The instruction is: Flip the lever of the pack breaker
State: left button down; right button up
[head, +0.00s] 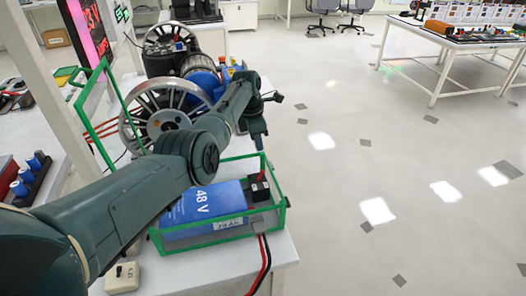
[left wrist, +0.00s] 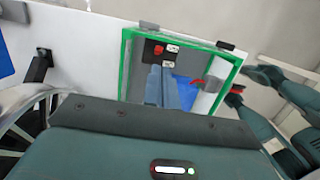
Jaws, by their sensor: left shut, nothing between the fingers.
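The battery pack (head: 205,207) is a blue block marked 48 V inside a green-edged open frame (head: 285,212). A black breaker block (head: 258,190) with a small red lever (head: 262,175) sits at the pack's right end. In the left wrist view, a red part (left wrist: 158,50), seemingly the lever, shows beside white labels. My left gripper (head: 261,146) points down above the breaker end of the frame. Its fingers (left wrist: 160,82) are shut and empty, below the red part in the wrist view. I cannot tell whether they touch it.
Red and black cables (head: 263,262) hang from the frame's front over the bench edge. A spoked wheel (head: 165,110) stands behind my arm. A small cream box (head: 122,278) lies at the front left. Open floor (head: 400,150) lies to the right.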

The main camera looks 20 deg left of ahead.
pick_arm(q)
jog(key=shift+w+d+r, duration=0.1)
jog(key=shift+w+r, duration=0.05)
jog(key=shift+r, duration=0.75)
